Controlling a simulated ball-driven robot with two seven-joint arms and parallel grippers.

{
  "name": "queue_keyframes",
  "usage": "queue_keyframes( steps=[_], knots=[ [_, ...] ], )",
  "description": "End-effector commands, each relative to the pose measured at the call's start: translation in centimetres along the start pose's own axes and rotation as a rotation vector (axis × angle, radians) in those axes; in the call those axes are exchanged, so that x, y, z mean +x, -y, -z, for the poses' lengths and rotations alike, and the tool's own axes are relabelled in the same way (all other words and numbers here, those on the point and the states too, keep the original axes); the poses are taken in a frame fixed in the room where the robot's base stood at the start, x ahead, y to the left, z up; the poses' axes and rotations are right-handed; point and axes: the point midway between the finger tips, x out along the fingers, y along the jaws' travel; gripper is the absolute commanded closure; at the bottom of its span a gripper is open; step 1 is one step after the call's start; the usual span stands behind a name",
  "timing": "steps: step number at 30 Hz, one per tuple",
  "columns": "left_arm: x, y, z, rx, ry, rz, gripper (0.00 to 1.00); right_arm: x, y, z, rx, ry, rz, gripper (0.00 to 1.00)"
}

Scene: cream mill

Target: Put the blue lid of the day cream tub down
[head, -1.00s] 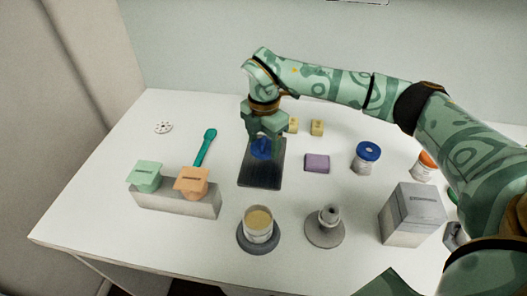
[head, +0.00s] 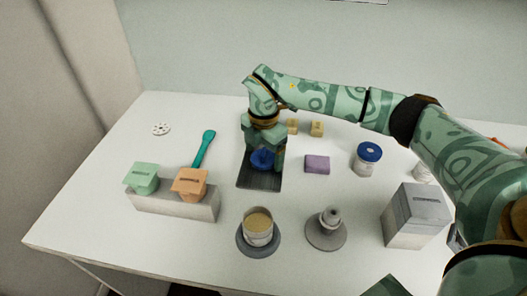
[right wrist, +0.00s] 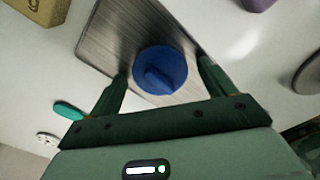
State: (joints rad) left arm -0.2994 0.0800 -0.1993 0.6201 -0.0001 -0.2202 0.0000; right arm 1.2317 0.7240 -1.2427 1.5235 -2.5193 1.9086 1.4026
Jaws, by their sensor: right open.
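The blue lid (head: 262,159) lies on the dark grey metal plate (head: 259,181) in the middle of the table. In the right wrist view the lid (right wrist: 160,70) shows its raised grip bar, with bare plate (right wrist: 125,32) around it. My right gripper (head: 263,160) is over the plate, with its fingers open on either side of the lid; gaps show between fingers and lid in the wrist view. An open tub with tan cream (head: 259,224) stands on a round grey base at the front. My left gripper is not in view.
A jar with a blue lid (head: 367,157), a purple block (head: 317,164) and a grey box (head: 416,215) are to the right. A grey stand (head: 326,231) is in front. A grey rack (head: 175,206) with green and orange pieces and a teal spatula (head: 204,149) are left.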

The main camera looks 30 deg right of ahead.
Motion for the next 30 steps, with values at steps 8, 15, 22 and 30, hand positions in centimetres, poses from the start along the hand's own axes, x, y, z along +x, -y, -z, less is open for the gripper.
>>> queue_keyframes(
  steps=[8, 15, 22, 30],
  knots=[
    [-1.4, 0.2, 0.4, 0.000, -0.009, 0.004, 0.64, -5.0, -0.1, 0.0, 0.001, 0.001, -0.007, 0.18],
    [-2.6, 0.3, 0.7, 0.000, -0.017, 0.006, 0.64, -10.2, -0.1, 0.0, 0.000, 0.002, -0.006, 0.18],
    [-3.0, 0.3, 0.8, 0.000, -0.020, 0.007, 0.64, -12.2, 0.0, 0.0, 0.000, 0.000, -0.001, 0.18],
    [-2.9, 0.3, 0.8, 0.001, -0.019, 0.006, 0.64, -12.2, 0.0, 0.0, 0.000, 0.000, 0.000, 0.18]
  ],
)
